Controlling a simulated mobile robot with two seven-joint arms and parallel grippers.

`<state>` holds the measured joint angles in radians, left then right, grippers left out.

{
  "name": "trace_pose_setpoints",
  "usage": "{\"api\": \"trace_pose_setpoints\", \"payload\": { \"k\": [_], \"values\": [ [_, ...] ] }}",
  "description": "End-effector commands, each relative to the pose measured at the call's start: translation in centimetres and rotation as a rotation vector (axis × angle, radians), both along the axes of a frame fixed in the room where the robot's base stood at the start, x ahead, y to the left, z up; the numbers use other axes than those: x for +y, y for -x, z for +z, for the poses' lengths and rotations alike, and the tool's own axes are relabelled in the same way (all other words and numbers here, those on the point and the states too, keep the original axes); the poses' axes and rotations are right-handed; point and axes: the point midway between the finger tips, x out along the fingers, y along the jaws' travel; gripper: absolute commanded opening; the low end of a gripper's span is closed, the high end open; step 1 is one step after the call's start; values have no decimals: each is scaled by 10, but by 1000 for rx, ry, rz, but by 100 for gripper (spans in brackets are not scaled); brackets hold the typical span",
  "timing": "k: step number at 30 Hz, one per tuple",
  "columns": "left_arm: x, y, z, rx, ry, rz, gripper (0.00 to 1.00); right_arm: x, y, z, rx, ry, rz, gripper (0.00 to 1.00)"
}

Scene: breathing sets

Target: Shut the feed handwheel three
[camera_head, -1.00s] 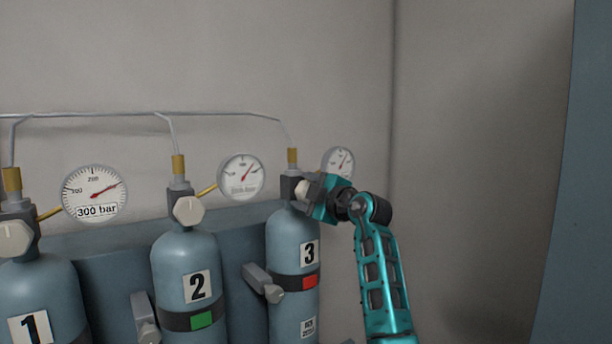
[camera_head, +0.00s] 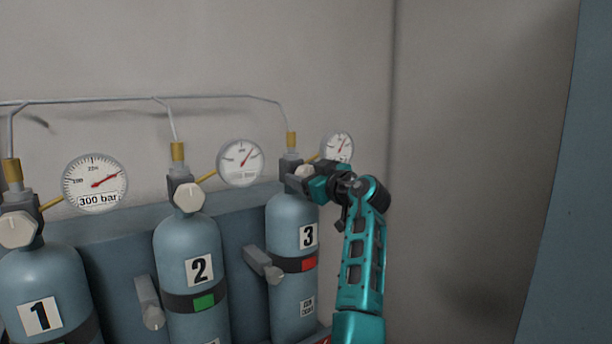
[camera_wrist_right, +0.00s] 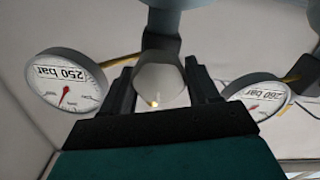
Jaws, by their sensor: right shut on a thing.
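Cylinder three (camera_head: 290,225) is the right-hand blue bottle, with a black band and a red tag. Its pale handwheel (camera_head: 304,172) sits at the front of the dark valve at the top, partly hidden by my gripper. My right gripper (camera_head: 301,179) is at this valve, shut on the handwheel. In the right wrist view the handwheel (camera_wrist_right: 158,84) sits between the two dark fingers, with a small yellowish mark on its face. My left gripper is not in view.
Cylinders two (camera_head: 190,245) and one (camera_head: 42,285) stand to the left with their own handwheels. A gauge (camera_head: 337,147) is just behind my right gripper. Clamp arms (camera_head: 263,264) stick out between the bottles. The space before the right wall is free.

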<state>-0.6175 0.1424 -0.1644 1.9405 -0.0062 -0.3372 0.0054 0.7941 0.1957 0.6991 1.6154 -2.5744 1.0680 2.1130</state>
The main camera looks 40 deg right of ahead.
Motion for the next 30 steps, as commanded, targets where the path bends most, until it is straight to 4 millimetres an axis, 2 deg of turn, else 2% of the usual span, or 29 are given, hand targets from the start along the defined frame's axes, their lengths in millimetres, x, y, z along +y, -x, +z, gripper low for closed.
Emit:
{"api": "trace_pose_setpoints", "payload": {
  "k": [7, 21, 22, 27, 30],
  "values": [
    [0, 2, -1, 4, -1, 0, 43, 0, 0, -1, -4, -63, 2, 30],
    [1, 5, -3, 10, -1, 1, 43, 0, 0, -1, -5, -73, 2, 30],
    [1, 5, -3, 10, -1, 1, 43, 0, 0, -1, -5, -73, 2, 63],
    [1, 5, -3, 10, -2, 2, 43, 0, 0, -1, -6, -72, 2, 79],
    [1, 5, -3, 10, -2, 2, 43, 0, 0, 0, -7, -71, 1, 81]
  ]
}}
